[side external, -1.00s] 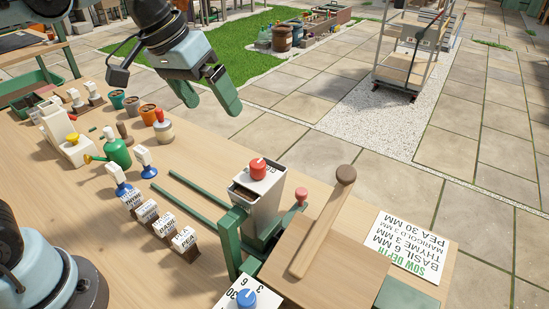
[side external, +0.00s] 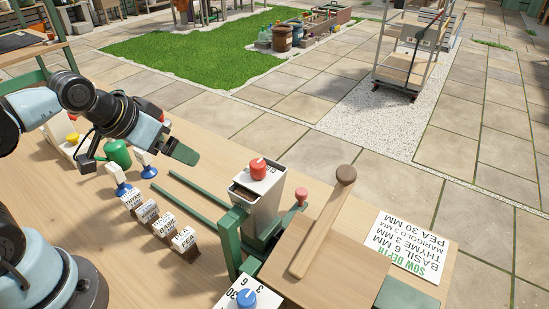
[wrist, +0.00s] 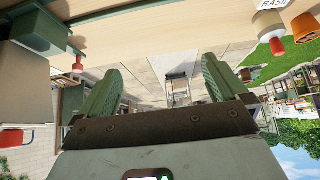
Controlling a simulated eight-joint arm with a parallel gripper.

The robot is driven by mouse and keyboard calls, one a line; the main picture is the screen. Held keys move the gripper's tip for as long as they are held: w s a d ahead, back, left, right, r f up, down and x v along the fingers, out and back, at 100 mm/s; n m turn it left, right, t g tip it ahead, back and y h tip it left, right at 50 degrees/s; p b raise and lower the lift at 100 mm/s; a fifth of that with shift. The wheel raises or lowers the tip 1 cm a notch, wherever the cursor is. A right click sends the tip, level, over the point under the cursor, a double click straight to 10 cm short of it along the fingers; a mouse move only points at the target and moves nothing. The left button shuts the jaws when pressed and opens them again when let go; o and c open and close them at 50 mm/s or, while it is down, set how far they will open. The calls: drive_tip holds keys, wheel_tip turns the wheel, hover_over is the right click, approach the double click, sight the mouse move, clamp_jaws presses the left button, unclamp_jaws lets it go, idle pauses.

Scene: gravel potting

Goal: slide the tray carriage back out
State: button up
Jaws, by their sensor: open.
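Two dark green rails (side external: 190,196) lie on the wooden bench and lead to a green-framed station with a grey hopper (side external: 257,199) topped by a red knob. The rails look bare on their visible length. I cannot make out the tray carriage; the hopper and frame hide what is beneath them. My gripper (side external: 182,152) is in the air above the bench, left of the rails' far ends and apart from the station. In the wrist view my gripper (wrist: 162,85) has its two green fingers spread wide with nothing between them.
A wooden lever (side external: 322,225) with a round knob lies over a board right of the hopper. Small seed labels (side external: 165,225) stand left of the rails. A blue-knob dial (side external: 246,298) is at the front. A green watering can (side external: 118,153) stands behind my gripper.

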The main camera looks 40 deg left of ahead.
idle(0.4)
drive_tip(key=shift+w+d+r, duration=0.1)
drive_tip(key=shift+w+r, duration=0.05)
drive_tip(key=c, duration=0.4)
drive_tip(key=shift+m+g+h, duration=0.3)
drive_tip(key=shift+m+g, duration=0.4)
drive_tip(key=shift+m, duration=0.2)
drive_tip(key=w+d+r, duration=0.2)
drive_tip(key=w, duration=0.1)
drive_tip(key=shift+d+r, duration=0.35)
drive_tip(key=shift+d, duration=0.05)
drive_tip(key=c, duration=0.5)
drive_tip(key=m+g, duration=0.6)
drive_tip(key=m, duration=0.1)
hover_over(302, 191)
wheel_tip(302, 191, down, 12)
clamp_jaws()
